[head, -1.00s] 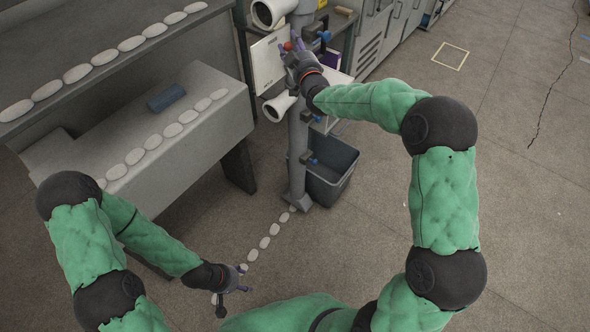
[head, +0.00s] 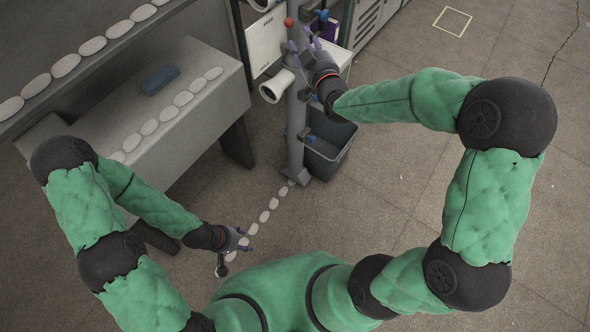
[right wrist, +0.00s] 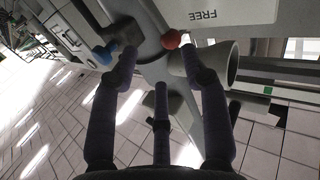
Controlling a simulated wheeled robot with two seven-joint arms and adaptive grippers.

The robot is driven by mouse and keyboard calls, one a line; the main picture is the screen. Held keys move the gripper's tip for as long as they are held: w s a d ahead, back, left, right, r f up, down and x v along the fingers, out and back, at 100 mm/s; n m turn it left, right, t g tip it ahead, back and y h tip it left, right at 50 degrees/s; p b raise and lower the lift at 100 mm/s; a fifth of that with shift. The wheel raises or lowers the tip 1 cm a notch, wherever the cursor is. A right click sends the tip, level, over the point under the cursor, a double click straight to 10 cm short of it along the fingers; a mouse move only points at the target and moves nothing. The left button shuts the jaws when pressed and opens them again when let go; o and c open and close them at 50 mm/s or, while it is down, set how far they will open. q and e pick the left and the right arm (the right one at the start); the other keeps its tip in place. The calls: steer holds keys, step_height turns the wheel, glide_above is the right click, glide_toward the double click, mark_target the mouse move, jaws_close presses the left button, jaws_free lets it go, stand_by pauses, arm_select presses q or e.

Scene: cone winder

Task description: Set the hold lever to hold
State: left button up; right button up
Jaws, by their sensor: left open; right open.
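The hold lever shows as a red ball knob (head: 289,22) on the grey post; the red knob also shows in the right wrist view (right wrist: 172,39), beside a pale plate marked FREE (right wrist: 215,14). My right gripper (head: 303,43) is open and empty, just below the knob in the head view. In the right wrist view its spread fingers (right wrist: 160,72) point towards the post, with the red knob beyond the right fingertip, apart from it as far as I can see. The lever's arm is mostly hidden.
The grey post (head: 296,120) carries white cones (head: 276,86) and a blue knob (head: 322,15), seen also in the right wrist view (right wrist: 104,53). A grey bin (head: 330,145) stands at its foot. A grey bench (head: 190,125) is at left. Floor at right is clear.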

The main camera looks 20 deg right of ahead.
steer(key=s+a+f+m+g+y, duration=0.1)
steer(key=s+a+f+g, duration=0.15)
steer(key=f, duration=0.85)
steer(key=s+a+f+m+g, duration=0.1)
steer(key=s+f+g, duration=0.3)
steer(key=f, duration=0.7)
steer(key=s+a+f+g, duration=0.2)
steer(key=s+f+g, duration=0.1)
steer(key=s+f, duration=0.3)
steer(key=s+a+f+m+g+y, duration=0.1)
steer(key=s+a+f+g, duration=0.1)
steer(key=s+f, duration=0.4)
steer(key=shift+a+f+m+g, duration=0.25)
steer(key=shift+f+g, duration=0.2)
steer(key=shift+f, duration=1)
steer(key=shift+s, duration=0.1)
